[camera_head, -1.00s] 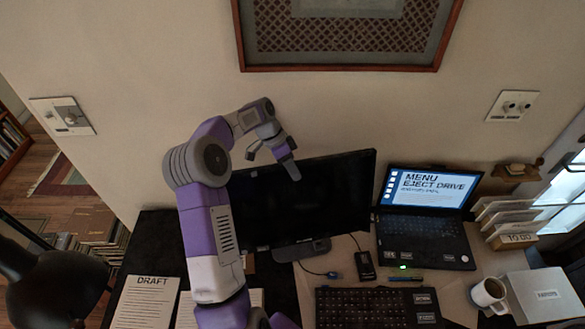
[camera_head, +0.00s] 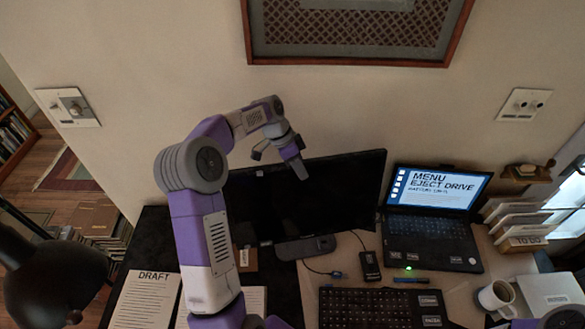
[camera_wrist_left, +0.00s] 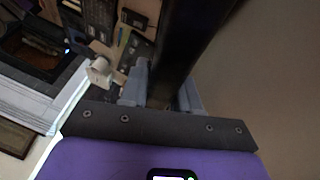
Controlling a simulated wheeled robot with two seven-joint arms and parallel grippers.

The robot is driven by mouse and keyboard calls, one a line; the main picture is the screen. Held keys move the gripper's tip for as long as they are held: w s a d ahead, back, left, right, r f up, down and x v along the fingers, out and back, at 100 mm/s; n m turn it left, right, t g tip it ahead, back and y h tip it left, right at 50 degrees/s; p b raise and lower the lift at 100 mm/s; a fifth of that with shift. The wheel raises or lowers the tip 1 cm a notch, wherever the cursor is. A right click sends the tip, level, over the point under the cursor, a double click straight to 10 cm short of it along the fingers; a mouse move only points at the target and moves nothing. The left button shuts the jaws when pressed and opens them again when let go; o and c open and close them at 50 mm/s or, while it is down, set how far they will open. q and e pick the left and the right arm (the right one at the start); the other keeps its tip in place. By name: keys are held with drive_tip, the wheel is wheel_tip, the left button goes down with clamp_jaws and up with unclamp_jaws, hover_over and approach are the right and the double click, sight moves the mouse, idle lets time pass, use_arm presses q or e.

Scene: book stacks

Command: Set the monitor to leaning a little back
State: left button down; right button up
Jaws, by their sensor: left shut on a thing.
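The monitor (camera_head: 335,195) is a wide black screen on a dark stand (camera_head: 305,248) at the back of the desk, its screen dark. My left gripper (camera_head: 278,158) is at its top edge, with one finger in front of the screen. In the left wrist view, the gripper's fingers (camera_wrist_left: 160,95) lie on either side of the dark monitor edge (camera_wrist_left: 185,45), shut on it. The monitor's exact tilt is hard to tell. My arm hides its left part.
An open laptop (camera_head: 435,205) stands close to the monitor's right. A keyboard (camera_head: 375,308), a small black box (camera_head: 370,266) and a mug (camera_head: 496,297) lie in front. Papers (camera_head: 145,300) lie at left. The wall (camera_head: 380,110) is close behind the monitor.

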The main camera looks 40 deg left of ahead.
use_arm(q)
drive_tip(key=c, duration=0.9)
unclamp_jaws()
drive_tip(key=shift+s+d, duration=0.2)
drive_tip(key=shift+d, duration=0.05)
drive_tip(key=shift+a+r, duration=0.1)
drive_tip(key=v, duration=0.7)
drive_tip(key=shift+a+r, duration=0.1)
drive_tip(key=shift+r, duration=0.05)
drive_tip(key=shift+c, duration=0.2)
